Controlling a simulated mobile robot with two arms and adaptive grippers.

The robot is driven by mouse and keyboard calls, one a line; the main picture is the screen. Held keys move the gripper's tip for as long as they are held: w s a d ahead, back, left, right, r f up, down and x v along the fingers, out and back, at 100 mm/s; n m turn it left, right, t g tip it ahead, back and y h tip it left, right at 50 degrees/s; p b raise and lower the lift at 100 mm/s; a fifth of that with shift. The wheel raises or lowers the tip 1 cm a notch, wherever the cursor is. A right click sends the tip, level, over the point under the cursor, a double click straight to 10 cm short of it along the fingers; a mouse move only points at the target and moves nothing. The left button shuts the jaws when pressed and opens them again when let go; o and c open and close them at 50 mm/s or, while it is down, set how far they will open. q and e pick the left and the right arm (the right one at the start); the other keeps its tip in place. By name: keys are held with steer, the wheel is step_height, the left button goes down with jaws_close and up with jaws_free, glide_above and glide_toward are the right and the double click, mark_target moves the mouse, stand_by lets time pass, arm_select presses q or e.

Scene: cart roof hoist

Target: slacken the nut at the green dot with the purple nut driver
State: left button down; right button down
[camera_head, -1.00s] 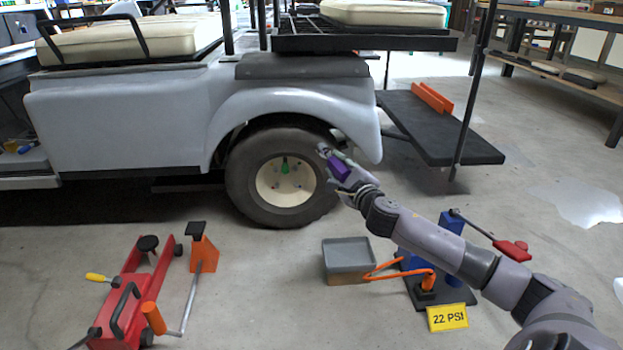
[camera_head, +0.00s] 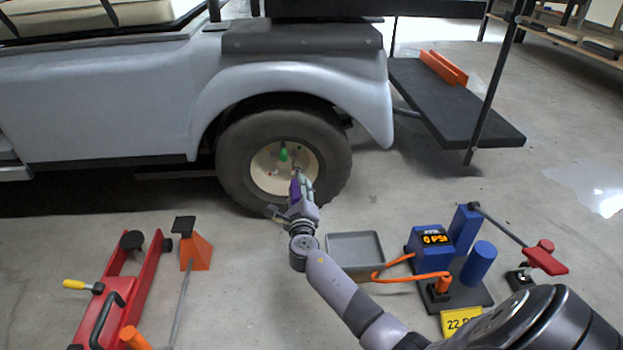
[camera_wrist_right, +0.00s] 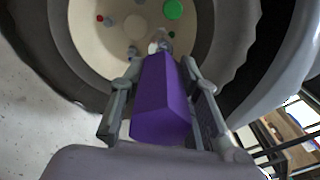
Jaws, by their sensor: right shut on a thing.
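The cream wheel hub (camera_head: 263,178) sits inside the black tyre (camera_head: 234,165) of the cart. In the right wrist view, a small green dot (camera_wrist_right: 171,34) lies on the hub just beyond the driver's tip. My right gripper (camera_head: 297,180) is shut on the purple nut driver (camera_head: 295,190), which also shows in the wrist view (camera_wrist_right: 160,100) between the fingers. The driver points at the hub. Its tip overlaps the nut area by the green dot; I cannot tell whether it is seated on the nut. My left gripper is out of view.
A larger green piece (camera_head: 283,153) sticks out of the hub. A red dot (camera_wrist_right: 101,18) also marks it. The grey fender (camera_head: 290,80) arches above. A grey tray (camera_head: 355,248) and blue pump (camera_head: 425,243) stand right, a red jack (camera_head: 130,285) and orange stand (camera_head: 196,252) left.

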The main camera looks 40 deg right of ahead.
steer(key=shift+s+r, duration=0.1)
steer(key=shift+a, duration=0.1)
steer(key=shift+s+r+p, duration=0.1)
steer(key=shift+p, duration=0.55)
steer(key=b+x, duration=0.1)
steer(key=x, duration=0.1)
steer(key=shift+w, duration=0.35)
steer(key=shift+x, duration=0.95)
